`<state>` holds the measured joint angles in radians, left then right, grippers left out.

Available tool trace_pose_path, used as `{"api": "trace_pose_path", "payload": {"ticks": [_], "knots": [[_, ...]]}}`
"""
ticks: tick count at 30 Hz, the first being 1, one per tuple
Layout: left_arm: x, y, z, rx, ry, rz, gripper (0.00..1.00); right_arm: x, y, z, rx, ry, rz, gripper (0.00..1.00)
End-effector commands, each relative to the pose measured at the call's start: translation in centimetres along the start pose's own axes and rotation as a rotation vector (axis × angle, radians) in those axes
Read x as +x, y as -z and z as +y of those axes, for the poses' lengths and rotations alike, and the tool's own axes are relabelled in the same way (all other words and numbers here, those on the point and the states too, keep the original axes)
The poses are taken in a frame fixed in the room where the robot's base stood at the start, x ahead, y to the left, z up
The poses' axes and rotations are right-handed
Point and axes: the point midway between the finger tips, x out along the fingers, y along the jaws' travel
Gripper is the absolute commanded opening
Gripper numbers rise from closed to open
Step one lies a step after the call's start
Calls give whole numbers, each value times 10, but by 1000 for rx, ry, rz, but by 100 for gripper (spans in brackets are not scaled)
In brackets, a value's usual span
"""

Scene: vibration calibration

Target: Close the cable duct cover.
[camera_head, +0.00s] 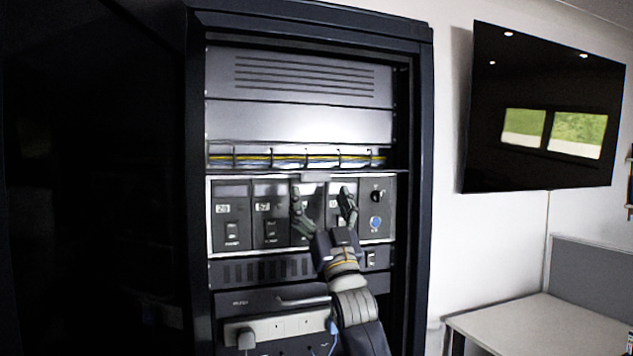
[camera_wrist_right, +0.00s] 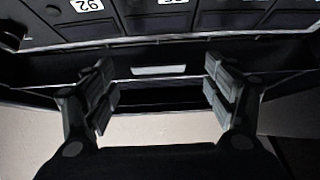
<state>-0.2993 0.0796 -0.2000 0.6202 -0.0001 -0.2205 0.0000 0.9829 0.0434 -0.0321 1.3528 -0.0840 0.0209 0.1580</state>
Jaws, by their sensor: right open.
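The cable duct (camera_head: 222,156) runs across the dark rack, with yellow and blue cables showing along its open front. A thin strip along its lower edge, with a small grey tab (camera_head: 315,177) at the middle, looks like its cover folded down. My right gripper (camera_head: 322,192) is open, fingers pointing up, in front of the switch panel just below the tab. In the right wrist view the open, empty fingers (camera_wrist_right: 160,88) stand either side of a dark strip with a pale tab (camera_wrist_right: 158,71). I cannot tell whether they touch it. My left gripper is not in view.
Below the duct is a switch panel (camera_head: 231,188) with numbered modules, a knob and a blue button. A power strip (camera_head: 283,328) with plugs sits lower. The rack's side frame (camera_head: 423,200) stands close right of my arm. A desk (camera_head: 540,325) and wall screen (camera_head: 535,105) are further right.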

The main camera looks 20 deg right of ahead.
Motion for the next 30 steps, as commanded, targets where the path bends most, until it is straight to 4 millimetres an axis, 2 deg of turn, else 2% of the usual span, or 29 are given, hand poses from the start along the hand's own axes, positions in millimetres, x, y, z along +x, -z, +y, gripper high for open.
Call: {"api": "trace_pose_path", "payload": {"ticks": [1, 7, 20, 26, 30], "knots": [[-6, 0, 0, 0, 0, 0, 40, 10, 3, 0, 0, -1, 1, 78], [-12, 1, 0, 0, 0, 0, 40, 27, 2, 1, -1, -1, 1, 78], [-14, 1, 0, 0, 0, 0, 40, 32, 1, 0, -1, 0, 2, 78], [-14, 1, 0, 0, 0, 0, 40, 32, 0, 0, -1, 0, 1, 35], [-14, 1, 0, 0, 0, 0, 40, 32, 0, 1, -1, -1, 1, 34]]}}
